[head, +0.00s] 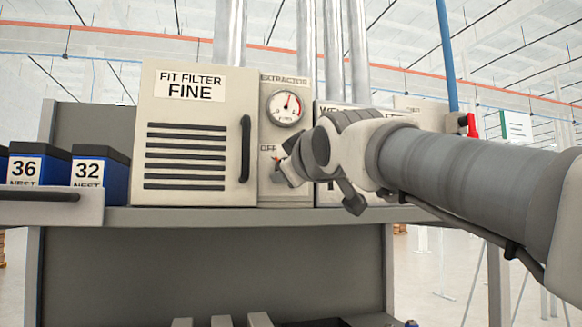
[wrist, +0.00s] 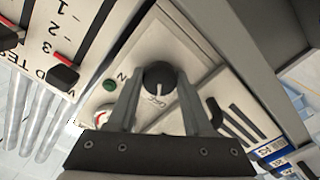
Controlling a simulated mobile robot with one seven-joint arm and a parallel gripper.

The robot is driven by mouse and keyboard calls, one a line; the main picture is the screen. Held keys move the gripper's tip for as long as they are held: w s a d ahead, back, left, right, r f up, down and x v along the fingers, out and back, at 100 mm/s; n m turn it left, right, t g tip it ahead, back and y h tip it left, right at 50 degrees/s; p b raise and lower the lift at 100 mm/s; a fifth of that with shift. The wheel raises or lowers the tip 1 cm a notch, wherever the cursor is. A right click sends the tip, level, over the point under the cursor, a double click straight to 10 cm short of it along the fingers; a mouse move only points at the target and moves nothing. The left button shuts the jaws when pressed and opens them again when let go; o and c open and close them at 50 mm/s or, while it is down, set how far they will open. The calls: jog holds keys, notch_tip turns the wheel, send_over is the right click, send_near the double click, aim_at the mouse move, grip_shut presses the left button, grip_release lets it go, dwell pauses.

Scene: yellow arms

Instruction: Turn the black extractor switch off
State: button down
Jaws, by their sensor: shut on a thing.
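The black extractor switch (wrist: 158,74) is a round knob with a white pointer line on a pale panel. In the wrist view it sits between my two fingertips, and my gripper (wrist: 160,80) is shut on it. The pointer line faces down in that picture, toward small lettering that seems to read OFF. In the head view my gripper (head: 286,170) is at the lower part of the extractor panel (head: 267,190), just right of its OFF label (head: 267,148). My gripper and wrist hide the knob there.
A gauge (head: 285,106) sits above the switch. A filter cabinet (head: 190,120) with a black handle (head: 245,148) stands close on the left. A green round button (wrist: 110,85) is beside the switch. Black switches with red marks (wrist: 62,73) are on the neighbouring panel.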

jog(key=shift+n, duration=0.8)
jog(key=shift+c, duration=1.5)
grip_release()
jog(key=shift+s, duration=0.1)
jog(key=b+v, duration=0.4)
jog(key=v, duration=1.3)
jog(key=shift+s, duration=0.1)
